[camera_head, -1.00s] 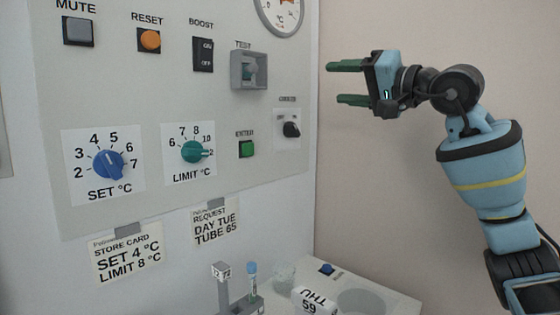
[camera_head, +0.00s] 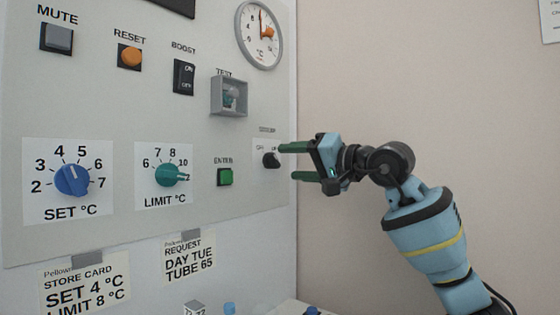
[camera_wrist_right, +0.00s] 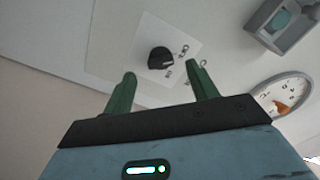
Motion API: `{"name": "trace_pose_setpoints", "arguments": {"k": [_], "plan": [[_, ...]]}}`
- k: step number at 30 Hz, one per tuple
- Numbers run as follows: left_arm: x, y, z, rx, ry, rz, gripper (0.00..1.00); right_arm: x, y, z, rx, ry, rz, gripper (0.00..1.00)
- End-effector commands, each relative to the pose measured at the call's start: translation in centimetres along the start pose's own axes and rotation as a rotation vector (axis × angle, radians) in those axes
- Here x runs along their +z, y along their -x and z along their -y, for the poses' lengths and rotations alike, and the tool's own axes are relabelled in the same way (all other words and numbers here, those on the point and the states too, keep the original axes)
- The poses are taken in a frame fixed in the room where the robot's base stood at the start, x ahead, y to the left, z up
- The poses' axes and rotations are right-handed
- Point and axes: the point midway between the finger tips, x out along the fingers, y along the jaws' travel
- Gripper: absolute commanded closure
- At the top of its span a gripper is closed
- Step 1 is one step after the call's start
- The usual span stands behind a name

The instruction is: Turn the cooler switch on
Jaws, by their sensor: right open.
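The cooler switch (camera_head: 271,160) is a black rotary knob on a small white label at the lower right of the panel. It also shows in the right wrist view (camera_wrist_right: 160,58), ahead of and between the two green fingers. My right gripper (camera_head: 296,162) is open and empty, its fingers pointing left at the panel close to the knob. In the head view the upper fingertip overlaps the edge of the label. I cannot tell if any finger touches the knob. My left gripper is not in view.
Near the switch are the green ENTER button (camera_head: 225,177) and the boxed TEST switch (camera_head: 230,97). The LIMIT dial (camera_head: 172,176) and SET dial (camera_head: 72,180) sit further left. A round gauge (camera_head: 260,35) is above.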

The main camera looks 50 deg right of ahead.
Motion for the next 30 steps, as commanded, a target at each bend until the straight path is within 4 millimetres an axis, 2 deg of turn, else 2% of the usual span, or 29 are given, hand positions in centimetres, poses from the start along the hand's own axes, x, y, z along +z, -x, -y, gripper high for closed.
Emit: {"name": "trace_pose_setpoints", "arguments": {"k": [3,9,21,30], "plan": [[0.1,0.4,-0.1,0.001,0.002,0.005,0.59,-0.1,-1.8,0.2,-0.004,-0.004,0.000,0.42],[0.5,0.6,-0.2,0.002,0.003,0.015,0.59,-0.1,-3.9,0.1,-0.003,-0.002,0.000,0.42],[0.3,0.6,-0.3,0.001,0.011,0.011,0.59,0.0,-4.7,0.0,0.000,0.000,0.000,0.42],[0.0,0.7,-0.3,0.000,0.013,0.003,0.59,0.0,-4.7,0.0,0.000,0.000,0.000,0.80]]}}
